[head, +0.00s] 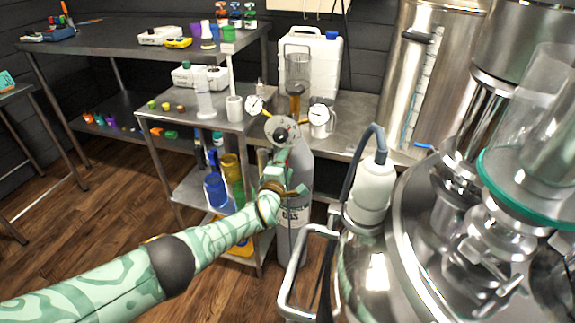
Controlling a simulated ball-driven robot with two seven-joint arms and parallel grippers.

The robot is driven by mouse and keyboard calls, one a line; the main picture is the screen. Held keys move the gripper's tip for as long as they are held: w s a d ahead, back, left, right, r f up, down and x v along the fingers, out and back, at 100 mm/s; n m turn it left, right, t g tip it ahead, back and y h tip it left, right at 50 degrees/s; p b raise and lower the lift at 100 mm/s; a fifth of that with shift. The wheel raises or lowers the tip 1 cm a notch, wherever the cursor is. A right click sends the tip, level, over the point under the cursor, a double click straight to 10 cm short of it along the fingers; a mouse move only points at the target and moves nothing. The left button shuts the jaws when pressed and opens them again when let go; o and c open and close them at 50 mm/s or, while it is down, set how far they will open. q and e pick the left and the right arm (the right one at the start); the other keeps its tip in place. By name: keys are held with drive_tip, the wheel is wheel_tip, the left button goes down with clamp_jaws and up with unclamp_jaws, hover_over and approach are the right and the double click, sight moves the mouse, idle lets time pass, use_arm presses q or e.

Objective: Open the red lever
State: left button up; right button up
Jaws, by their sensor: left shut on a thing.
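My left gripper (277,172) is at the upper front of a grey gas cylinder (300,180), just below its regulator (282,130). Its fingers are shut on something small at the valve. A trace of red shows there, which fits the red lever, but my gripper hides most of it and I cannot tell the lever's angle. The regulator has two round white gauges, the left gauge (255,105) and the right gauge (319,115). My right gripper is not in view.
Large steel vessels (450,255) fill the right side. A metal handle frame (292,285) stands close to the cylinder. A steel cart (222,122) with cups and bottles is just left of it. A white jerrycan (325,75) stands behind.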

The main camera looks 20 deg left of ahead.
use_arm(q)
drive_tip(key=shift+f+m, duration=0.2)
drive_tip(key=shift+m, duration=0.1)
drive_tip(key=o, duration=1)
drive_tip(key=shift+r, duration=0.1)
drive_tip(key=s+p, duration=1)
drive_tip(key=s, duration=0.6)
drive_tip(key=shift+s+p, duration=0.2)
drive_tip(key=shift+p, duration=0.1)
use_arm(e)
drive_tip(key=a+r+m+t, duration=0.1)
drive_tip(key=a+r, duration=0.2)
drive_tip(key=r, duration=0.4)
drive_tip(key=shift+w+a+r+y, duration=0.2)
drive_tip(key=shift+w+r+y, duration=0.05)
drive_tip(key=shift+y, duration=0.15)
